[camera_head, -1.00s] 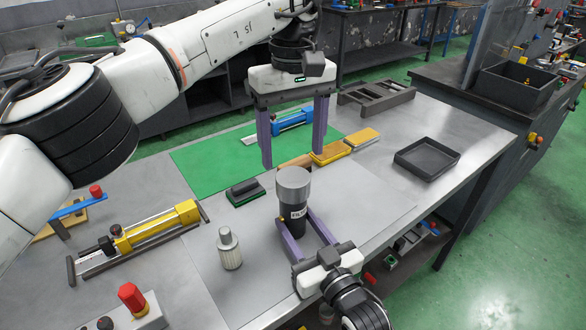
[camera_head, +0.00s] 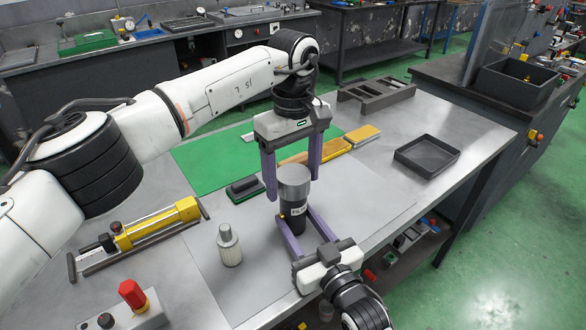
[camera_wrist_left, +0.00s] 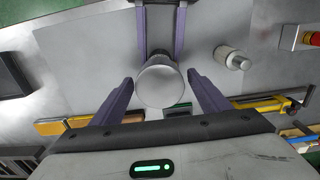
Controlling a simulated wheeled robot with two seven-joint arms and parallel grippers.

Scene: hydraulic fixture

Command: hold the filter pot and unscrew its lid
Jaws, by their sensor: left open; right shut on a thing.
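The filter pot (camera_head: 295,213) is a dark upright cylinder with a white label, standing on the grey table. Its grey round lid (camera_head: 293,177) is on top and also shows in the left wrist view (camera_wrist_left: 158,84). My right gripper (camera_head: 289,222) is shut on the pot's body from the front right, low on its side. My left gripper (camera_head: 292,188) points down from above, open, with its fingers on either side of the lid. In the left wrist view gaps show between the lid and both fingers (camera_wrist_left: 160,88).
A yellow cylinder fixture (camera_head: 158,227) is at the left. An empty dark tray (camera_head: 427,157) stands to the right. A yellow-edged wooden piece (camera_head: 330,151) lies behind.

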